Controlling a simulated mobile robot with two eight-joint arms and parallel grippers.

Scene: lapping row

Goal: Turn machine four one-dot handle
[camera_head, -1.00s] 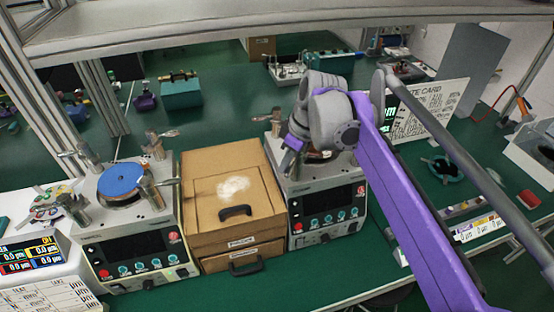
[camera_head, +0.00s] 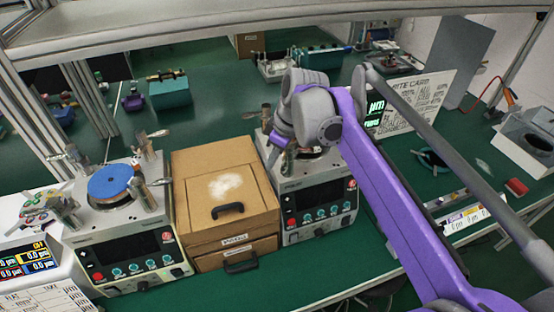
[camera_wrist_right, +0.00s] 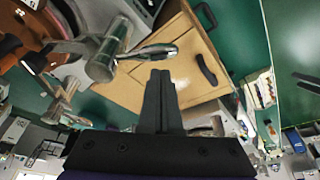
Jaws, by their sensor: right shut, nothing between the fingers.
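A grey machine (camera_head: 322,193) with a dark screen and several knobs stands right of the cardboard box in the head view. My right gripper (camera_head: 281,139) is over its top, with the fingers mostly hidden by my wrist. A metal handle (camera_head: 264,115) with a lever shows at its back left corner. In the right wrist view my right gripper (camera_wrist_right: 160,76) is shut and empty. A metal handle (camera_wrist_right: 105,60) with a rounded lever lies just left of the fingertips, apparently apart from them. I cannot make out dots or machine numbers. My left gripper is not in view.
A cardboard box (camera_head: 200,240) with black pulls stands between this machine and another grey machine (camera_head: 128,250) with a blue disc (camera_head: 110,181). A shelf edge (camera_head: 200,35) crosses above. The green bench behind the machines has free room.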

